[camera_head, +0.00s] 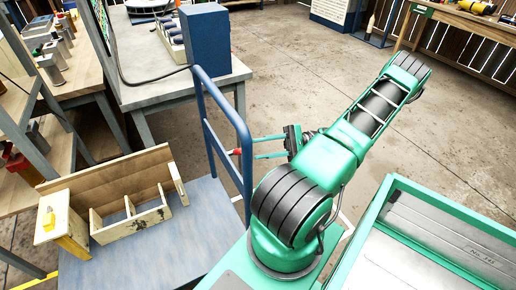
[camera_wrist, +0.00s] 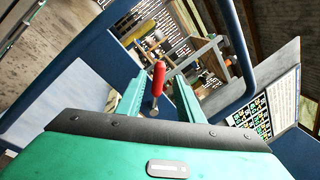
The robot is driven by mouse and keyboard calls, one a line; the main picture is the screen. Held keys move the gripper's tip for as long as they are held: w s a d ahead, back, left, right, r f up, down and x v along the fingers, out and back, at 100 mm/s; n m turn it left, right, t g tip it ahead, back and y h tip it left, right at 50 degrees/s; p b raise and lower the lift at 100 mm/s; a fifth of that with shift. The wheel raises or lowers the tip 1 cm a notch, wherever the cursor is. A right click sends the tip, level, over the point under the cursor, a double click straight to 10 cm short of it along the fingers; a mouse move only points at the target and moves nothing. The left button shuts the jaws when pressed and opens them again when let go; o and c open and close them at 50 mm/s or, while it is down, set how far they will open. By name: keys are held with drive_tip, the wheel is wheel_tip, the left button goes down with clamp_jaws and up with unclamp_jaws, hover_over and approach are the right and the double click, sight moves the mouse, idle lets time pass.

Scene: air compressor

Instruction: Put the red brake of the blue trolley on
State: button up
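The blue trolley shows in the head view with its flat deck (camera_head: 150,262) and upright tubular handle (camera_head: 243,150). The red brake (camera_head: 236,151) is a small red-gripped lever beside the handle's lower right post. In the wrist view the red brake (camera_wrist: 159,78) stands nearly upright on a short metal stem. My gripper (camera_head: 256,147) reaches in from the right at the handle post. In the wrist view my gripper (camera_wrist: 158,88) is open, its two green fingers on either side of the lever with gaps visible. I cannot tell whether the lever lies fully between the fingertips in depth.
A wooden compartment box (camera_head: 130,214) sits on the trolley deck. A grey workbench (camera_head: 150,92) with a blue block (camera_head: 206,38) stands behind the handle. A green-rimmed metal tray (camera_head: 425,250) is at lower right. The concrete floor (camera_head: 300,75) beyond is clear.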

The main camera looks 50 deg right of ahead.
drive_tip(key=c, duration=0.5)
drive_tip(key=shift+w+n+g, duration=0.15)
drive_tip(key=shift+n+g, duration=0.25)
drive_tip(key=shift+n, duration=0.2)
clamp_jaws()
drive_tip(key=n+g+h, duration=0.6)
drive_tip(key=n+g, duration=0.3)
drive_tip(key=n, duration=0.7)
approach(237, 152)
wheel_tip(237, 152, down, 2)
drive_tip(key=w+d, duration=0.1)
drive_tip(key=d, duration=0.1)
drive_tip(key=w+r+n+h, duration=0.4)
drive_tip(key=r+n+h, duration=0.1)
drive_tip(key=r+n, duration=0.55)
drive_tip(key=s+x, duration=0.2)
drive_tip(key=x, duration=1.1)
drive_tip(key=shift+s+f+g+h, duration=0.15)
drive_tip(key=shift+s+g+h, duration=0.15)
drive_tip(key=shift+s+g, duration=0.1)
